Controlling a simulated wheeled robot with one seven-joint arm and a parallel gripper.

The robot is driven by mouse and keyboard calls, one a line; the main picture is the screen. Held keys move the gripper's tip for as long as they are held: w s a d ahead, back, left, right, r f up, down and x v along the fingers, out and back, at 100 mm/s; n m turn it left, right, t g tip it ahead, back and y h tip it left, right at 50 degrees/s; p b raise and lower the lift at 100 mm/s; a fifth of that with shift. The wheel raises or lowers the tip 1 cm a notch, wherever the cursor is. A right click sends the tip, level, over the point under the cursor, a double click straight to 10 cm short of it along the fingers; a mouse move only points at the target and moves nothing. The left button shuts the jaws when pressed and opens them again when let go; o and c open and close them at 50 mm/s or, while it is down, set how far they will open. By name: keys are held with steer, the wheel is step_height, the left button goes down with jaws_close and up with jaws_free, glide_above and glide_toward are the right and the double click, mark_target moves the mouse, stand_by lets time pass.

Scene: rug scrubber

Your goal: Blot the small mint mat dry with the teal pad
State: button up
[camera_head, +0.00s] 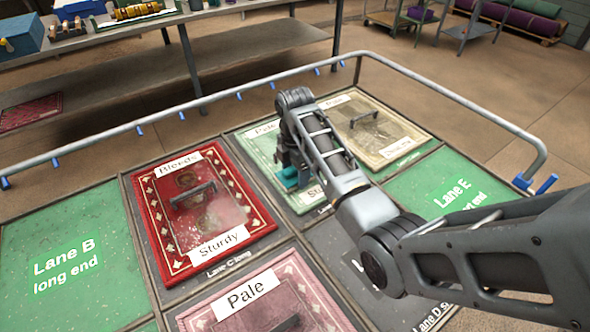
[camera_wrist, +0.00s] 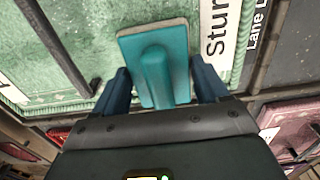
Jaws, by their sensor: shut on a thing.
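The small mint mat (camera_head: 262,149) lies in the back middle lane, with a "Pale" label at its far edge and a "Sturdy" label at its near edge, partly hidden by my arm. In the wrist view the mint mat (camera_wrist: 85,35) shows around the pad. My gripper (camera_wrist: 160,88) is shut on the handle of the teal pad (camera_wrist: 140,45). The teal pad also shows in the head view (camera_head: 287,179), low over the mat near its label. I cannot tell whether the pad touches the mat.
A red mat (camera_head: 240,215) with wet-looking patches lies left of the mint mat. A beige mat (camera_head: 395,140) lies to its right and a pink mat (camera_head: 215,315) in front. Each has a dark handle. A grey rail (camera_head: 220,103) with blue clips borders the lanes. A bench (camera_head: 215,45) stands behind.

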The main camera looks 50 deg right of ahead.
steer(key=shift+r, duration=2.25)
steer(key=shift+d, duration=0.1)
